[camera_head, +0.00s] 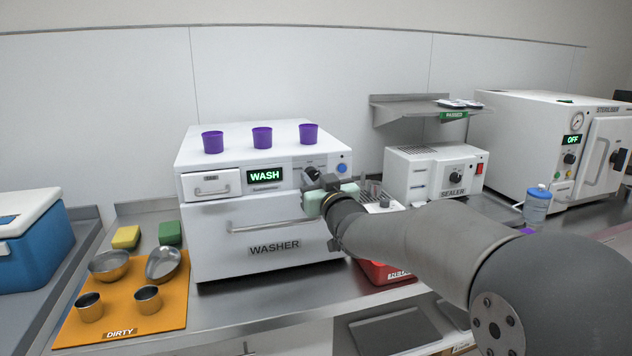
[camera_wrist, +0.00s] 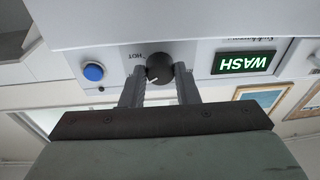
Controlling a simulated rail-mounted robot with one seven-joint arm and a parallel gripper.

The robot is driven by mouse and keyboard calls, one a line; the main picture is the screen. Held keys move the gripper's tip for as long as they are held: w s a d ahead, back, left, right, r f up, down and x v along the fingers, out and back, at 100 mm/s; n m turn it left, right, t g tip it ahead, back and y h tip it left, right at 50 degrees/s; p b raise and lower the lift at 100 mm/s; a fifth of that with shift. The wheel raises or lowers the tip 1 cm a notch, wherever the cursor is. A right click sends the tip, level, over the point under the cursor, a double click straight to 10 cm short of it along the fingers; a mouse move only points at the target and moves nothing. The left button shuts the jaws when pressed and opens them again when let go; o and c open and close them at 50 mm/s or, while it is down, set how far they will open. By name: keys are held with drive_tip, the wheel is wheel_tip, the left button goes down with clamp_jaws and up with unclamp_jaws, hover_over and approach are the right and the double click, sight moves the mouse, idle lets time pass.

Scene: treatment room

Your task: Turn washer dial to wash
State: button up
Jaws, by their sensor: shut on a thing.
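The white washer (camera_head: 262,215) stands on the steel counter with its front door closed. Its green display (camera_head: 265,176) reads WASH; the display (camera_wrist: 244,63) also shows, upside down, in the wrist view. The black washer dial (camera_wrist: 160,68) with a white pointer line sits between my fingertips. In the head view the dial (camera_head: 311,174) is partly hidden by my gripper (camera_head: 321,184). In the wrist view my gripper (camera_wrist: 160,73) is shut on the dial, one finger on each side. A blue button (camera_wrist: 93,71) is beside the dial.
Several purple cups (camera_head: 262,138) stand on the washer. An orange mat (camera_head: 120,318) marked DIRTY holds metal bowls and cups at left. A red container (camera_head: 378,273) lies under my arm. A sealer (camera_head: 434,172) and a steriliser (camera_head: 543,135) reading OFF stand at right.

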drive_tip(key=o, duration=0.7)
drive_tip(key=b+v, duration=0.2)
drive_tip(key=v, duration=1.5)
drive_tip(key=shift+s+d, duration=0.2)
drive_tip(key=shift+f, duration=0.1)
